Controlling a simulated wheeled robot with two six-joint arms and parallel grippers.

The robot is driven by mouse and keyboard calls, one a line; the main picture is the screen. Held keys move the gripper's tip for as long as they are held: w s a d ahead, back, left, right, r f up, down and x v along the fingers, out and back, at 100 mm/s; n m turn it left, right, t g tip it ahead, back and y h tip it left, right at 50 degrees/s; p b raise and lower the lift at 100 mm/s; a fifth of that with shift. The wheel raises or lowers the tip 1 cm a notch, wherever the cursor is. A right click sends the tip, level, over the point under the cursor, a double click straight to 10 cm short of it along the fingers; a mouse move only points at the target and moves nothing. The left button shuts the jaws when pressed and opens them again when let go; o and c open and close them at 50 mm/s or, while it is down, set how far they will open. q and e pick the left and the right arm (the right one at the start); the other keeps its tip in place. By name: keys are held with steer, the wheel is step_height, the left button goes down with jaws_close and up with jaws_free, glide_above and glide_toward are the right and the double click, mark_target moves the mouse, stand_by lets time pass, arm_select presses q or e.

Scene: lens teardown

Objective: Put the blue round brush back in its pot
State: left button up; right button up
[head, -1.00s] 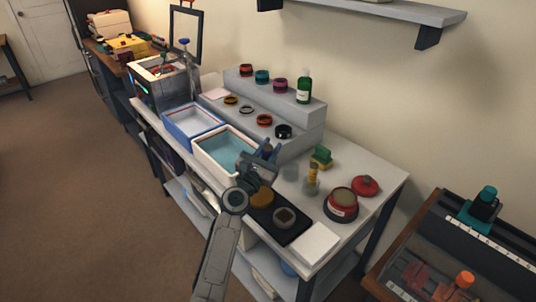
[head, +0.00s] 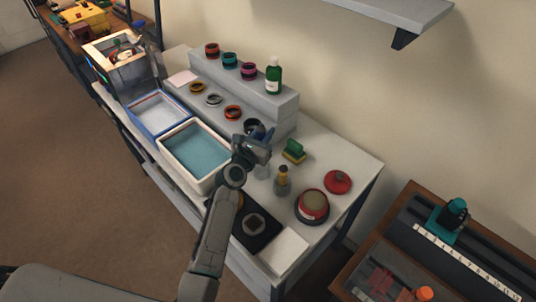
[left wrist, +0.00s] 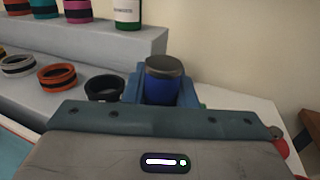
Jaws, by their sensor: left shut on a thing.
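My left gripper (head: 262,141) is shut on the blue round brush, whose blue body (left wrist: 164,90) and dark grey top show between the fingers in the left wrist view. In the head view the brush is mostly hidden by the gripper. A clear glass pot (head: 262,172) stands on the bench just below and in front of the gripper in the picture, partly covered by the arm. The brush appears to be held above bench height; I cannot tell whether it is directly over the pot. My right gripper is not in view.
A green and yellow sponge (head: 294,151), a red-topped round tin (head: 312,205) and a red lid (head: 338,182) are farther right. The stepped grey shelf (head: 280,100) holds rings and a green bottle (head: 274,76).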

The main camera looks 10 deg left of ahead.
arm_select(q)
steer(key=f+b, duration=0.1)
steer(key=f, duration=0.2)
steer(key=f+b, duration=0.1)
steer(key=f, duration=0.1)
steer(key=shift+s+f+b, duration=0.1)
steer(key=shift+s+b, duration=0.15)
steer(key=shift+b, duration=0.05)
steer(key=shift+f, duration=0.25)
step_height(320, 180, down, 4)
steer(key=shift+w+r+b, duration=0.1)
steer(key=shift+r+b, duration=0.15)
steer(key=shift+b, duration=0.95)
steer(key=shift+f, duration=0.15)
steer(key=o, duration=1)
steer(key=shift+f, duration=0.1)
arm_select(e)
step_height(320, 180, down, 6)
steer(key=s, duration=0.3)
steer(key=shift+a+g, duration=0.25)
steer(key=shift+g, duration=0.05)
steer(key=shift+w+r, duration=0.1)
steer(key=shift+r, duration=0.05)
